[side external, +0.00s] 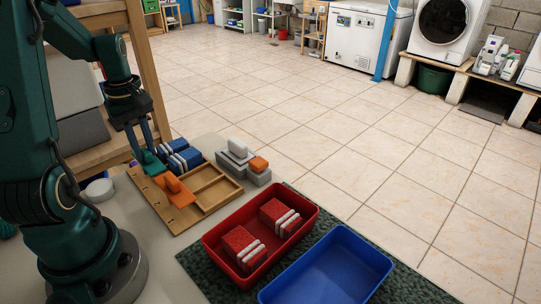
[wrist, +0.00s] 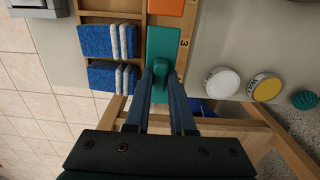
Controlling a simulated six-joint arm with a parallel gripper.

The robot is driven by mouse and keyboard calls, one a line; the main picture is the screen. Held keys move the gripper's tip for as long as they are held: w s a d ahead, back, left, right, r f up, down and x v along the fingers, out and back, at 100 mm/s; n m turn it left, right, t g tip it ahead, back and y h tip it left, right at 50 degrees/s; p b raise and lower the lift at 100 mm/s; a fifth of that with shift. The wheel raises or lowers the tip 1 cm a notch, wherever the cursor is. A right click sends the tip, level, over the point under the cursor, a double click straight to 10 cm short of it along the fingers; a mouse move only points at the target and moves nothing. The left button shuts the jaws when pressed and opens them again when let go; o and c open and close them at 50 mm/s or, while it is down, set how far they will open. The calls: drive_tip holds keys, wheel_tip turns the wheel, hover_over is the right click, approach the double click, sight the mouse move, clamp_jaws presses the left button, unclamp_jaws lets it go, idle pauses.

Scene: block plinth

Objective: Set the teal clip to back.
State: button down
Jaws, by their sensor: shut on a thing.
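The teal clip (side external: 151,163) is a flat teal slab with a raised grip, lying at the far end of the wooden tray (side external: 206,203). In the wrist view the teal clip (wrist: 160,45) sits beside a label that looks like a "3". My gripper (side external: 140,151) points down at the clip. In the wrist view my gripper (wrist: 164,75) has its fingers closed on the clip's raised grip. An orange clip (side external: 178,191) lies nearer on the same strip of the tray. The underside of the teal clip is hidden.
Blue blocks with white strips (side external: 183,159) stand beside the clip. A grey block stack (side external: 238,157) with an orange piece is right of the tray. A red bin (side external: 215,247) holds red blocks; a blue bin (side external: 325,272) is empty. Round lids (wrist: 224,83) lie near the clip.

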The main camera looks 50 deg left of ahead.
sight(144, 151)
drive_tip(key=shift+s, duration=0.25)
drive_tip(key=c, duration=0.8)
unclamp_jaws()
drive_tip(key=shift+o, duration=0.2)
drive_tip(key=shift+r, duration=2.6)
drive_tip(key=shift+w, duration=0.1)
